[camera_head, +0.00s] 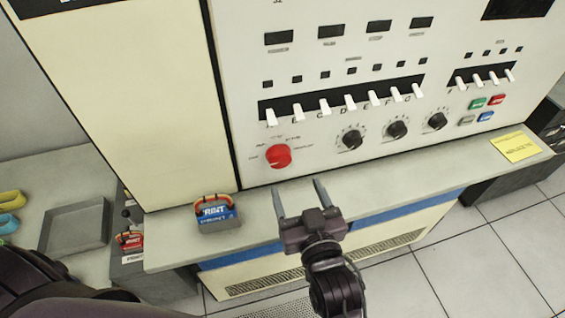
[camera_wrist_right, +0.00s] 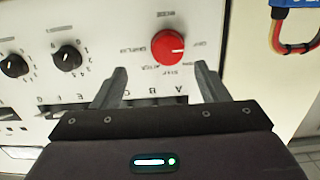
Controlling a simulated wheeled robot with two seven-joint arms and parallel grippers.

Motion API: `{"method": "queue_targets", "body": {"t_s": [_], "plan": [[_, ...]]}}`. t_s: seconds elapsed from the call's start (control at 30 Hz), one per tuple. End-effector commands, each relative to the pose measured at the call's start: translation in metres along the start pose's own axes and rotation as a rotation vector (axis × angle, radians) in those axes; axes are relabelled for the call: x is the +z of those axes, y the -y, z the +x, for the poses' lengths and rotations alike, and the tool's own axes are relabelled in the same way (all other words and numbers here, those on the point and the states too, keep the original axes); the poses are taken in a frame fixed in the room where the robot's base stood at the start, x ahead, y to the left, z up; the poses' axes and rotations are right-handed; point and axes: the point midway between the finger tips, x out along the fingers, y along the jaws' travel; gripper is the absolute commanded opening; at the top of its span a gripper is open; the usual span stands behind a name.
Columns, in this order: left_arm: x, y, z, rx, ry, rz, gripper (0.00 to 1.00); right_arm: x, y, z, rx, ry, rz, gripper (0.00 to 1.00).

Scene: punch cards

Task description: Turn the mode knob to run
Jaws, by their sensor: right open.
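The red mode knob (camera_head: 278,156) sits low on the left of the cream control panel, with small labels around it. In the right wrist view the red knob (camera_wrist_right: 167,47) appears upside down, with a pale pointer line toward the right of that picture. I cannot read for sure which label it points at. My right gripper (camera_head: 297,186) is open and empty, its two fingers pointing at the panel just below and right of the knob. In the wrist view the fingertips (camera_wrist_right: 160,70) stand apart on either side of the knob, not touching it. My left gripper is not in view.
Three black knobs (camera_head: 397,130) and a row of white switches (camera_head: 325,106) lie near the red knob. A yellow note (camera_head: 518,147) lies at right. A grey tray (camera_head: 75,226) is at left.

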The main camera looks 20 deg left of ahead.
Motion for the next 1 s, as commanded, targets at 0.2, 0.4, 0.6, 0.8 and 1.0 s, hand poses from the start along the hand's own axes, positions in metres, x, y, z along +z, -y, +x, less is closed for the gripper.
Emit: {"method": "queue_targets", "body": {"t_s": [0.2,0.4,0.6,0.8,1.0], "plan": [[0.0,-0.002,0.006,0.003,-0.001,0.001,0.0,-0.004,0.012,0.01,-0.018,-0.065,-0.018,0.68],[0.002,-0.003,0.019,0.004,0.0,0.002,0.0,-0.004,0.011,0.043,-0.017,-0.065,-0.018,0.68],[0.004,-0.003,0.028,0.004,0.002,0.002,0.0,-0.006,0.012,0.068,-0.017,-0.062,-0.016,0.68],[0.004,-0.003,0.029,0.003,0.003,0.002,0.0,-0.008,0.013,0.076,-0.018,-0.059,-0.016,0.68],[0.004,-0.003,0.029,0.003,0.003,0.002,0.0,-0.009,0.012,0.076,-0.018,-0.059,-0.016,0.66]]}}
